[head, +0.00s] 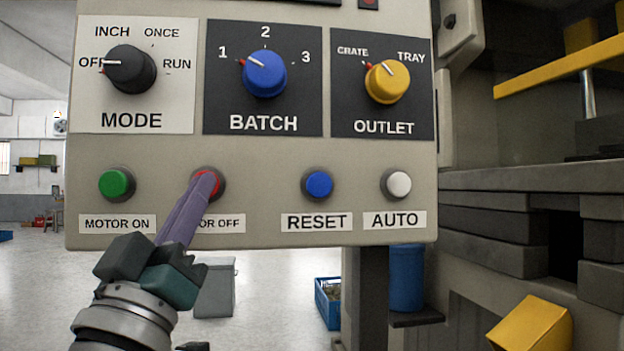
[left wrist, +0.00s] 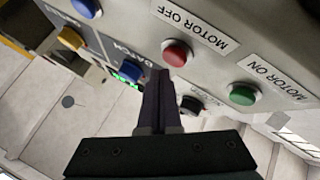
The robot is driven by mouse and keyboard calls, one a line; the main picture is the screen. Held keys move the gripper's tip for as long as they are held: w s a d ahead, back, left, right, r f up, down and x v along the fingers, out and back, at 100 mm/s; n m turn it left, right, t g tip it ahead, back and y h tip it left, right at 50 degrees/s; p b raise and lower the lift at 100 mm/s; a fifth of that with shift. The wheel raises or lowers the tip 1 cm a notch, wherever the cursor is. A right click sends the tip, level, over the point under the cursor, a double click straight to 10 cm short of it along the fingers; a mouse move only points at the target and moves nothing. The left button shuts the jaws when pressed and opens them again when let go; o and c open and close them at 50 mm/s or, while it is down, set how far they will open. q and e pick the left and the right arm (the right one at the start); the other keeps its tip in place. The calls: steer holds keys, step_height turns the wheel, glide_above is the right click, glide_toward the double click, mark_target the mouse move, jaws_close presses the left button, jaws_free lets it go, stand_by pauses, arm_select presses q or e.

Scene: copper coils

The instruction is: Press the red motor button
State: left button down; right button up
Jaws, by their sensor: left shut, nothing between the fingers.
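The red motor button (head: 212,188) sits on the grey control panel (head: 265,155) above the partly covered MOTOR OFF label (head: 222,224). In the left wrist view the red button (left wrist: 177,53) shows beside its upside-down label. My left gripper (head: 207,181) is shut and empty, its purple-grey fingers slanting up from the lower left. Its tips cover part of the red button in the head view. In the left wrist view the fingertips (left wrist: 159,76) lie just below the button; I cannot tell whether they touch it. My right gripper is not in view.
A green MOTOR ON button (head: 116,184) is left of the red one; blue RESET (head: 318,185) and white AUTO (head: 397,184) buttons are to its right. MODE (head: 131,69), BATCH (head: 265,74) and OUTLET (head: 387,82) knobs protrude above. Dark machinery (head: 490,210) stands right.

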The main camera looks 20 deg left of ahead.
arm_select(q)
steer(key=shift+s+d+p, duration=0.35)
steer(key=shift+s+d, duration=0.1)
steer(key=shift+s, duration=0.25)
steer(key=shift+s+d+p, duration=0.35)
steer(key=shift+s+d, duration=0.05)
steer(key=shift+s, duration=0.35)
steer(key=shift+s+d+p, duration=0.35)
steer(key=shift+s+d, duration=0.1)
steer(key=shift+s, duration=0.25)
